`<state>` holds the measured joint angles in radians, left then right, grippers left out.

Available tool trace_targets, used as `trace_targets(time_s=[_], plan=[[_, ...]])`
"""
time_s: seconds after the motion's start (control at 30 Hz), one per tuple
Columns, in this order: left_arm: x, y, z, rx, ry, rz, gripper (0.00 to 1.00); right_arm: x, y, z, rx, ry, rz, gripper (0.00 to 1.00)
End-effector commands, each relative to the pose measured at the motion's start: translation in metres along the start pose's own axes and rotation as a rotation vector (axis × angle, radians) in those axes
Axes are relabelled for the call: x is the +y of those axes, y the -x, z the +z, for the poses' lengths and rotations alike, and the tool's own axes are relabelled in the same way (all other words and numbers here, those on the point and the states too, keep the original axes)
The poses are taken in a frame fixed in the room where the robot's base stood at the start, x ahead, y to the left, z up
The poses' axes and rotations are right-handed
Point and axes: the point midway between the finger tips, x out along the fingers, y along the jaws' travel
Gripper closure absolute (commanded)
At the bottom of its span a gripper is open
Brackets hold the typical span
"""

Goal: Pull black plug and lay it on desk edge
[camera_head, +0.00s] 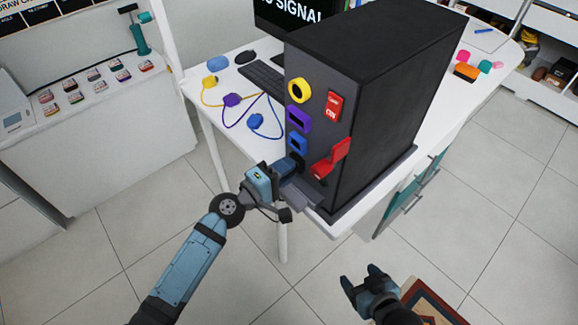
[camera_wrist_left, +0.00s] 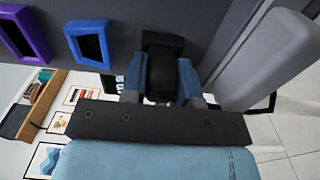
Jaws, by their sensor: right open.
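The black plug (camera_wrist_left: 162,72) sits at the front face of the dark tower (camera_head: 385,95), below the blue socket (camera_head: 297,143). In the left wrist view it lies between the two blue fingers of my left gripper (camera_wrist_left: 162,85), which look closed against its sides. In the head view my left gripper (camera_head: 284,172) is at the tower's lower front and mostly hides the plug. My right gripper (camera_head: 362,287) is open and empty, low in the picture and away from the desk. The white desk (camera_head: 222,105) has bare surface and an edge left of the tower.
Yellow, purple and blue plugs (camera_head: 256,121) with cords lie on the desk left of the tower. A keyboard (camera_head: 263,78) is behind them. The tower's front also has a yellow socket (camera_head: 299,90), a purple socket (camera_head: 298,118) and red switches (camera_head: 333,106).

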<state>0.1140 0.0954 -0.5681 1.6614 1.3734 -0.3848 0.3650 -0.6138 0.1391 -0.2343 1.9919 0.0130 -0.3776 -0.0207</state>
Motion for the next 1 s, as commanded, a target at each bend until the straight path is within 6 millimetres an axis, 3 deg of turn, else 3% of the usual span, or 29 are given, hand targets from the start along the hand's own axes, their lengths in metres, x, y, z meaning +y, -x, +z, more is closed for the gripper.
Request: trace_targets(time_s=[0.03, 0.1, 0.13, 0.17, 0.27, 1.0], plan=[[0.0000, 0.0001, 0.0000, 0.000, 0.000, 0.000, 0.85, -0.0003, 0.0001, -0.0004, 0.001, 0.000, 0.000, 0.31], [0.0000, 0.0001, 0.0000, 0.000, 0.000, 0.000, 1.00, -0.0005, 0.0003, -0.0009, 0.002, 0.000, -0.001, 0.31], [0.0000, 0.0001, 0.0000, 0.000, 0.000, 0.000, 1.00, -0.0006, 0.0003, -0.0011, 0.002, 0.000, -0.001, 0.31], [0.0000, 0.0001, 0.0000, 0.000, 0.000, 0.000, 0.77, -0.0006, 0.0004, -0.0014, 0.002, 0.000, -0.001, 0.31], [0.0000, 0.0002, 0.0000, 0.000, 0.000, 0.000, 1.00, -0.0007, 0.0005, -0.0019, 0.003, 0.000, -0.001, 0.31], [0.0000, 0.0086, -0.0001, 0.000, 0.000, 0.000, 1.00, -0.0005, -0.0006, 0.0013, 0.000, 0.000, -0.001, 0.31]])
